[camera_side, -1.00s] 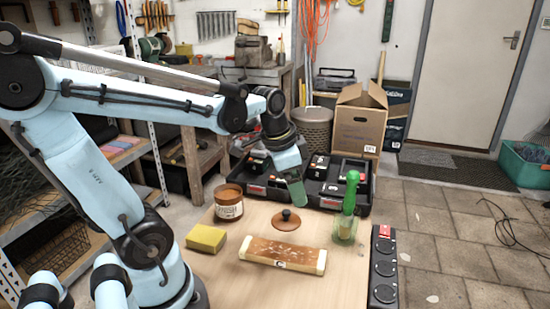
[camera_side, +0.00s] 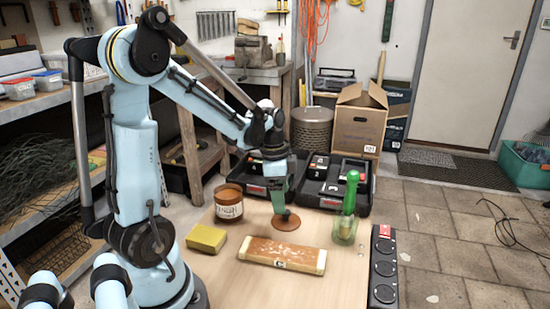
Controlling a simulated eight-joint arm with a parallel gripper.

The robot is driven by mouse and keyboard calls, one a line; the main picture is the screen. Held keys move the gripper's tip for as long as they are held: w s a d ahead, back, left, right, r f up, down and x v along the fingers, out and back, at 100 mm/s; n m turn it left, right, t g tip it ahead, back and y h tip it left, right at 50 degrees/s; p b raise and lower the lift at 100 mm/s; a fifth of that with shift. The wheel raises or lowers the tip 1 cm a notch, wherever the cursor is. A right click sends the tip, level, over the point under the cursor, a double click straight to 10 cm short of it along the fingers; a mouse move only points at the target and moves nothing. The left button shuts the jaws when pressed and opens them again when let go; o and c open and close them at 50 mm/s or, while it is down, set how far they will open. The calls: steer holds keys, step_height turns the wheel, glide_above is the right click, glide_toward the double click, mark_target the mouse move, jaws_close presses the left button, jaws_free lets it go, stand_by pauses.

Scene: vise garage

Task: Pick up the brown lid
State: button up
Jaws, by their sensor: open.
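The brown lid (camera_side: 287,224) lies flat on the wooden table, behind the long wooden block. It is a round disc, and its knob is partly hidden by my gripper (camera_side: 281,208). My gripper points down right over the lid's knob, with the fingertips at or very near it. The jaws are open. I cannot tell whether the fingers touch the knob.
A brown jar (camera_side: 229,203) and a yellow sponge (camera_side: 206,238) stand left of the lid. The wooden block (camera_side: 283,254) lies in front. A black toolbox (camera_side: 330,178) stands behind.

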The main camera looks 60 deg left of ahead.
mark_target(286, 217)
steer(key=shift+w+d+f, duration=0.1)
steer(key=shift+w+f, duration=0.1)
steer(key=shift+f, duration=0.75)
steer(key=shift+w+d+f, duration=0.1)
steer(key=shift+w+f, duration=0.05)
steer(key=shift+f, duration=0.85)
steer(key=shift+w+d+f, duration=0.1)
steer(key=shift+w+f, duration=0.1)
steer(key=shift+f, duration=0.75)
steer(key=c, duration=1.1)
steer(key=shift+c, duration=0.2)
